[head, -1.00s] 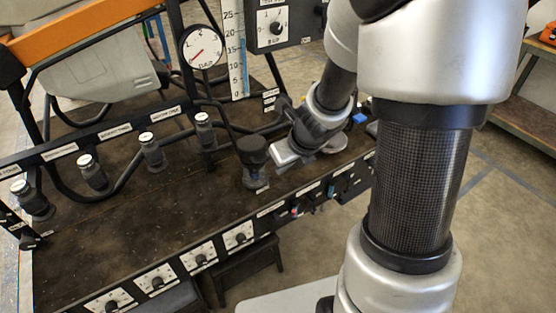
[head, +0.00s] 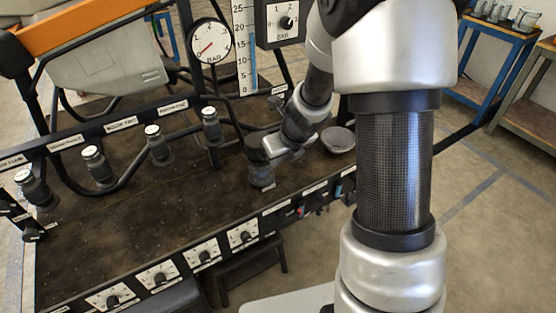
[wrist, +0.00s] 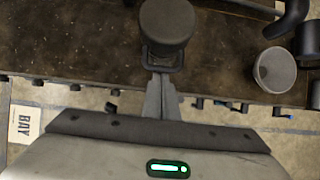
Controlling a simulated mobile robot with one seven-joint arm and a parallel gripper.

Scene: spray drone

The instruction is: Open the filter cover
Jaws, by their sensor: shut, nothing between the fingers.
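The filter is a dark upright cylinder (head: 260,174) with a wide round black cap, near the deck's front edge. I take this cap as the filter cover; my gripper partly covers it in the head view. In the wrist view the cap (wrist: 167,20) is at top centre, with a small dark square loop at its near side. My gripper (wrist: 161,72) is shut and empty, its fingertips at that loop. I cannot tell whether they touch it. In the head view my gripper (head: 268,150) is at the filter's right side.
A grey bowl-like cup (head: 338,141) sits on the dark deck (head: 130,235) right of my gripper. Several capped nozzles, such as this one (head: 158,146), stand along a black pipe to the left. A pressure gauge (head: 210,41) stands behind. The deck's front left is clear.

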